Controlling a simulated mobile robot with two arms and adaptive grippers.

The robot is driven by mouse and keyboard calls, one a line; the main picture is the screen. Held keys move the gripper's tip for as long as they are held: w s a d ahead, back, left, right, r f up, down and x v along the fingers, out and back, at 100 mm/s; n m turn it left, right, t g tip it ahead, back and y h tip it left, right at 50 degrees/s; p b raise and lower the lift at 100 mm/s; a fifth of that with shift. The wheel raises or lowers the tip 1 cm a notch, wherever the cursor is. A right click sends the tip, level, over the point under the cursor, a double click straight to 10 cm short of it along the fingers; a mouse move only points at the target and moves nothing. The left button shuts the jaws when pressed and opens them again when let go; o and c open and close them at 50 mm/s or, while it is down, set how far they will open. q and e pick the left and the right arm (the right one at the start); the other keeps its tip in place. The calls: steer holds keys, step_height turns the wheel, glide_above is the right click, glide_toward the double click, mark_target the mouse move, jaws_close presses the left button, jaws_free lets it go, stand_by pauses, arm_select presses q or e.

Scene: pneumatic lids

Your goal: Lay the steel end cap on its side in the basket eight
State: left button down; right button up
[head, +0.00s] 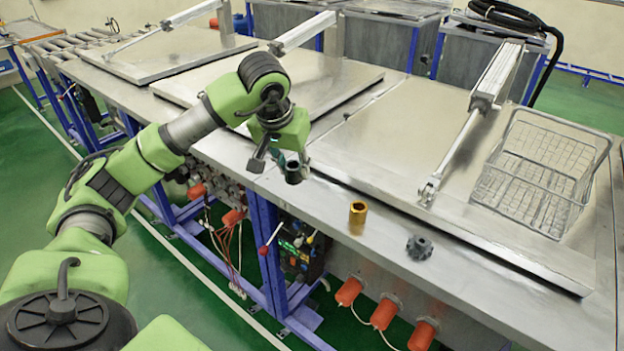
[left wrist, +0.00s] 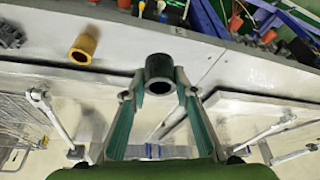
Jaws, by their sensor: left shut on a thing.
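The steel end cap (head: 293,174) is a dark grey, hollow cylinder, upright with its open end up, at the front edge of the steel bench top. In the left wrist view the end cap (left wrist: 160,68) sits between the fingertips of my left gripper (head: 281,162), which is shut on it. I cannot tell whether the cap still touches the bench. The basket (head: 548,165) is an empty wire basket on a lid at the right of the head view. My right gripper is not in view.
A brass-coloured bushing (head: 357,213) and a dark toothed part (head: 419,248) stand along the front edge, between the end cap and the basket. A pneumatic cylinder (head: 497,75) with its rod rises from the lid left of the basket. The lid (head: 400,140) is otherwise bare.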

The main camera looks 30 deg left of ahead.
arm_select(q)
steer(key=w+f+p, duration=0.1)
steer(key=w+f, duration=0.2)
steer(key=w+f+p, duration=0.1)
steer(key=w+f, duration=0.2)
steer(key=shift+w+d, duration=0.15)
steer(key=shift+d, duration=0.05)
steer(key=p+x, duration=0.1)
steer(key=x, duration=0.1)
steer(key=shift+d+f+p, duration=0.1)
steer(key=shift+f+p, duration=0.25)
steer(key=shift+p, duration=0.05)
steer(key=shift+f, duration=0.3)
steer(key=shift+f, duration=0.15)
steer(key=c, duration=1.6)
jaws_free()
steer(key=shift+c, duration=0.2)
